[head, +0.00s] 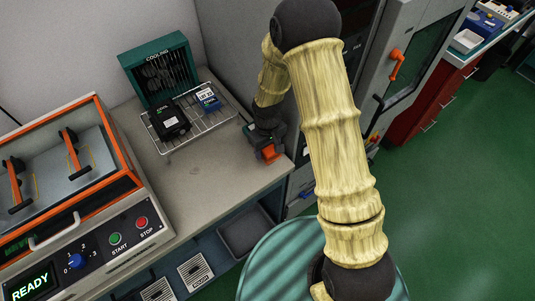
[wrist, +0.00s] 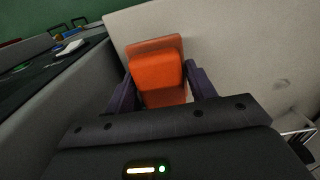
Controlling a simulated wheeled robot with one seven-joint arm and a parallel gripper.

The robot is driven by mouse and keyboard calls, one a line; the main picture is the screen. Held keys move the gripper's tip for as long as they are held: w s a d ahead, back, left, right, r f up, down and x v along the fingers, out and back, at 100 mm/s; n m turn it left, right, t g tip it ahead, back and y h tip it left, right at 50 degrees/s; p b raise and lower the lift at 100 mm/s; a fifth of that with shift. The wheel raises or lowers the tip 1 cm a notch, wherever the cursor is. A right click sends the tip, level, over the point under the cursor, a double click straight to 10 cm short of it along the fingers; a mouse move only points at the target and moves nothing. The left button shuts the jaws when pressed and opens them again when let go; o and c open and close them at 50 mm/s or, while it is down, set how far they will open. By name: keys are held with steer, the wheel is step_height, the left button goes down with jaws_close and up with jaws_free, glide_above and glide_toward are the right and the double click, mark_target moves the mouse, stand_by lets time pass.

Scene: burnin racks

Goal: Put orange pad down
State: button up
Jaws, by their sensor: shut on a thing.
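The orange pad (wrist: 157,75) is between the two fingers of my gripper (wrist: 160,88) in the wrist view, and the fingers are shut on it. In the head view the orange pad (head: 270,152) shows as a small orange patch at the tip of my gripper (head: 268,145). It is over or at the right part of the grey bench top (head: 205,185), close to the front edge. I cannot tell whether the pad touches the bench. My arm hides part of the bench's back right.
A wire rack (head: 205,128) holds a black module (head: 168,121) and a blue box (head: 207,98) before a green cooling fan (head: 158,70). A machine (head: 80,225) with orange handles stands left. A grey cabinet (head: 393,90) stands right. Bench between machine and gripper is clear.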

mark_target(267, 155)
steer(key=shift+f+p, duration=0.35)
steer(key=shift+f, duration=1.7)
steer(key=shift+f, duration=0.15)
steer(key=o, duration=1)
step_height(267, 155, up, 12)
steer(key=shift+r+b, duration=0.15)
steer(key=shift+b, duration=0.7)
